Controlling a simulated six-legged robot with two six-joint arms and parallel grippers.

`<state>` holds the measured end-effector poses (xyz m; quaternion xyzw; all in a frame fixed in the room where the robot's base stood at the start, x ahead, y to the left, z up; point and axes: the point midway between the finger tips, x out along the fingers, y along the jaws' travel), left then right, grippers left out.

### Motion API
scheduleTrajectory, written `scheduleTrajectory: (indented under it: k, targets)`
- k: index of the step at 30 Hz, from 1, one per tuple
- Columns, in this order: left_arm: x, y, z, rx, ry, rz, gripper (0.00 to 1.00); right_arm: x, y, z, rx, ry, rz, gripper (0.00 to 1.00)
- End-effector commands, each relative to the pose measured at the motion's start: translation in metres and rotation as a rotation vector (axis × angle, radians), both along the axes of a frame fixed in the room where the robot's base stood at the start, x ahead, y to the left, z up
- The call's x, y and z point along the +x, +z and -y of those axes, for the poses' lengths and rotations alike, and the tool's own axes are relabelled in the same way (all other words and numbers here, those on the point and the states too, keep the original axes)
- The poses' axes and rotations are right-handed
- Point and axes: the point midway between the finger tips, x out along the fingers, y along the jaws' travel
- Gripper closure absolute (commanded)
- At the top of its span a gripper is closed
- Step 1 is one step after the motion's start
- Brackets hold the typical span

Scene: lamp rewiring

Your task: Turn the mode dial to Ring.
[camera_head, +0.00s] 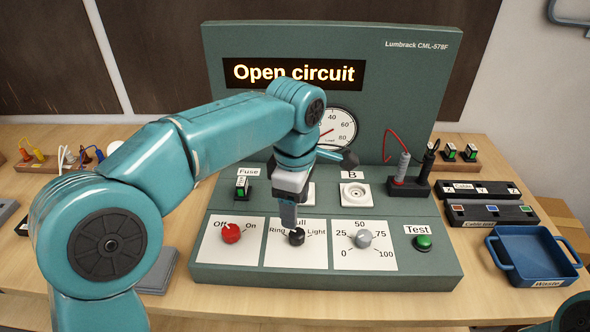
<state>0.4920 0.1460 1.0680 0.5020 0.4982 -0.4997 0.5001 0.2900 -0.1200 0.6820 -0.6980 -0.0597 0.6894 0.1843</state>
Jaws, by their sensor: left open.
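The black mode dial (296,237) sits on the middle white plate of the tester's sloped panel. I cannot tell clearly which mark the dial points at. My left gripper (289,222) points down right above and behind the dial. It is open, and its fingers overlap the dial's upper edge in the picture; I cannot tell whether they touch it. My right gripper is out of view.
A red Off/On knob (231,233) is left of the dial; a grey knob (364,235) and green Test button (423,242) are right. The display (293,74) reads "Open circuit". Probes (402,166) stand at right. A blue waste tray (531,280) lies far right.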

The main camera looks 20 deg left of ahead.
Motion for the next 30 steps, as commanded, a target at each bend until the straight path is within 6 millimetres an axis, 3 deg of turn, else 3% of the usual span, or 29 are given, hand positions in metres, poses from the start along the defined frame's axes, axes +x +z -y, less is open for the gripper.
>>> scheduleTrajectory:
  k: [1, 6, 12, 30]
  targets:
    - [0.0, 0.017, 0.001, -0.002, 0.0, 0.004, 0.39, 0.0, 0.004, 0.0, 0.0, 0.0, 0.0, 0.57]
    - [0.0, 0.058, 0.001, -0.002, 0.001, 0.003, 0.39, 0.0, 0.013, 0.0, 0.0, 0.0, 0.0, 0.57]
    - [0.0, 0.085, 0.0, -0.001, 0.0, 0.002, 0.39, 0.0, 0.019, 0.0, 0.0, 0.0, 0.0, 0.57]
    - [0.0, 0.093, 0.0, -0.001, 0.0, 0.001, 0.39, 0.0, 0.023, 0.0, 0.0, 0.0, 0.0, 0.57]
